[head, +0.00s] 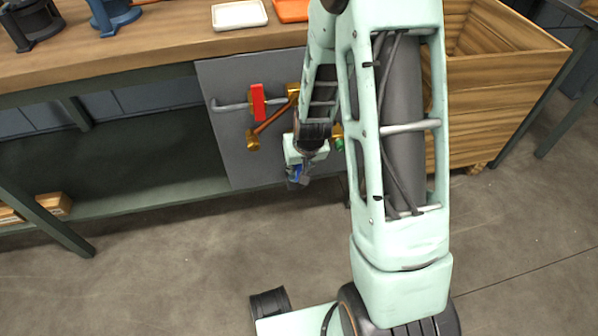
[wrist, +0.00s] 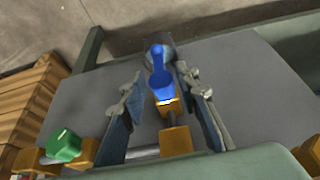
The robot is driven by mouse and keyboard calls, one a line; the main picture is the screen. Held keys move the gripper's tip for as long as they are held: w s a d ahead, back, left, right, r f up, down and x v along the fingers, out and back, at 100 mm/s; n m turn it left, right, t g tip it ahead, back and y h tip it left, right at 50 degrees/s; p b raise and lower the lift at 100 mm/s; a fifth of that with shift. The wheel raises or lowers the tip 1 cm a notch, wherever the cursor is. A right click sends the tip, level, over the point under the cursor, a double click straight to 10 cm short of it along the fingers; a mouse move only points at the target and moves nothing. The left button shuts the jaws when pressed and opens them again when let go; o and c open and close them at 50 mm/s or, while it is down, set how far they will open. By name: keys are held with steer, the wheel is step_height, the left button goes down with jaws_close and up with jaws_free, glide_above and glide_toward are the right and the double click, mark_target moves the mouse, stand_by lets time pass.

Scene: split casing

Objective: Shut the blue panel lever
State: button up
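The blue panel lever (wrist: 162,80) shows in the wrist view on a brass valve body, pointing away from my camera. My gripper (wrist: 159,78) has its two fingers apart, one on each side of the lever, with a visible gap on both sides near the lever's base. I cannot tell whether either fingertip touches the lever's far end. In the head view my gripper (head: 298,180) is low in front of the grey panel (head: 225,135), and my arm and gripper hide most of the blue lever there.
A red lever (head: 258,102) sits on the panel's left pipe. A green valve handle (wrist: 64,145) on brass fittings is beside my gripper in the wrist view. A wooden crate (head: 490,100) stands right of the panel. The floor in front is open.

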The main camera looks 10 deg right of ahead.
mark_target(299, 167)
steer(key=shift+b+x, duration=0.4)
steer(key=shift+x, duration=1.25)
steer(key=shift+r, duration=0.1)
jaws_close()
